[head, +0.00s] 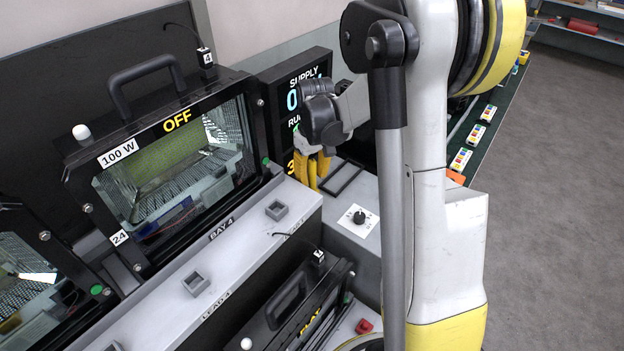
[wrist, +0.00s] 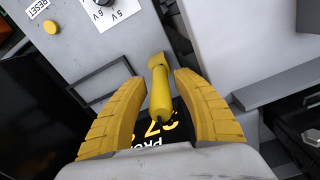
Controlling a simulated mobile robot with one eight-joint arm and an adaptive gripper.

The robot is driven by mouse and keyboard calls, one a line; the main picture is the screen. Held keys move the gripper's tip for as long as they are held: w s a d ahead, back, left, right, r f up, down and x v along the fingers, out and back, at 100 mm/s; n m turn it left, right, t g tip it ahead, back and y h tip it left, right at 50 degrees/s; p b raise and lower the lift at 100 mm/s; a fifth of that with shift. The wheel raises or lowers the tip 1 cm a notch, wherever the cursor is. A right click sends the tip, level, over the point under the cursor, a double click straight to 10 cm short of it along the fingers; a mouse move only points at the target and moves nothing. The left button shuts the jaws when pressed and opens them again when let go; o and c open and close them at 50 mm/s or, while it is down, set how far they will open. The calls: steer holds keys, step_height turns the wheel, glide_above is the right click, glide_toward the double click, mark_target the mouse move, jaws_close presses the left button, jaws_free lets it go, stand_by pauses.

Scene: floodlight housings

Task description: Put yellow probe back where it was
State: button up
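The yellow probe (wrist: 160,95) shows in the wrist view between the two yellow fingers of my gripper (wrist: 157,78). It has a wider collar at its far end and a dark tip at its near end. A gap shows between the probe and each finger, so the fingers look open around it without touching. In the head view my gripper (head: 313,168) points down beside the supply display, above the grey bench. The probe cannot be told apart from the yellow fingers there. What supports the probe is hidden.
The supply display (head: 297,95) stands right behind my gripper. A black rectangular frame (head: 343,178) and a dial (head: 359,217) are on the bench. Grey square sockets (head: 277,210) line the ledge by the Bay 4 floodlight housing (head: 170,165). Another housing (head: 300,305) sits lower in front.

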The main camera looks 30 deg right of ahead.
steer(key=r, duration=0.3)
steer(key=r+p, duration=0.1)
steer(key=r, duration=0.2)
steer(key=r+p, duration=0.1)
steer(key=r, duration=0.3)
steer(key=shift+s, duration=0.25)
steer(key=s+a+r+t, duration=0.3)
steer(key=s+a+r, duration=0.1)
steer(key=s+a, duration=0.3)
steer(key=s+a+r+m+t, duration=0.1)
steer(key=s+a+r+t, duration=0.2)
steer(key=s+a, duration=0.5)
steer(key=shift+s+a+r+t, duration=0.25)
steer(key=shift+s+r+t, duration=0.15)
steer(key=shift+s, duration=0.8)
steer(key=shift+f, duration=0.1)
